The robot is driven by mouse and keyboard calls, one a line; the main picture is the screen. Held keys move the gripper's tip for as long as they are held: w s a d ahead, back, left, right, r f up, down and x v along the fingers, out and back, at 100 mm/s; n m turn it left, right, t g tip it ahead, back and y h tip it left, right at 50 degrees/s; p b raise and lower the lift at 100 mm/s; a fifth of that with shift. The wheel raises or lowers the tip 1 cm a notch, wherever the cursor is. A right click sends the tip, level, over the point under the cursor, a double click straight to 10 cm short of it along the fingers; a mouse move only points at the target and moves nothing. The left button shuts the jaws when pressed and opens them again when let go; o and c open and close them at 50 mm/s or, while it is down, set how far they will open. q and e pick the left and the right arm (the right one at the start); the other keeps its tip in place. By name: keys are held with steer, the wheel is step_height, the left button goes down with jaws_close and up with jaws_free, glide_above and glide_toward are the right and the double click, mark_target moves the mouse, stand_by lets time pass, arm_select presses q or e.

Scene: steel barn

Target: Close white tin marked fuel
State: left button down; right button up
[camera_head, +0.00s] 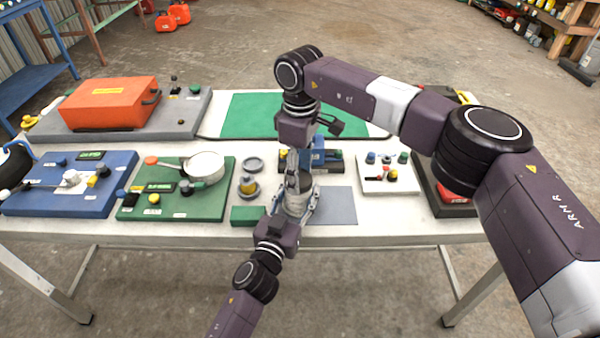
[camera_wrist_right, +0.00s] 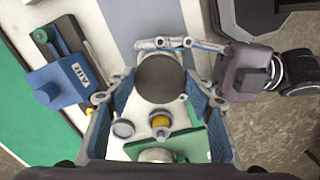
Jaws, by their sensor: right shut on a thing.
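A pale tin (camera_head: 294,204) stands on the table near its front edge, mostly hidden by my grippers; no fuel marking is readable. A dark round lid (camera_wrist_right: 160,78) shows over its top in the right wrist view. My right gripper (camera_head: 298,182) comes down from above and is shut on the lid. My left gripper (camera_head: 295,200) reaches in from the front, with a finger on each side of the tin. Its fingers also show around the tin in the right wrist view (camera_wrist_right: 190,70). I cannot tell how firmly they touch it.
Left of the tin are small round jars (camera_head: 249,187), a green board (camera_head: 135,208) with a white pot (camera_head: 206,165), and a blue board (camera_head: 40,203). A blue device (camera_head: 318,157) stands close behind. A white board with knobs (camera_head: 388,185) is to the right. A grey mat (camera_head: 336,207) is bare.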

steer(key=o, duration=1)
steer(key=shift+r, duration=0.15)
steer(key=shift+r, duration=2.15)
steer(key=shift+c, duration=0.3)
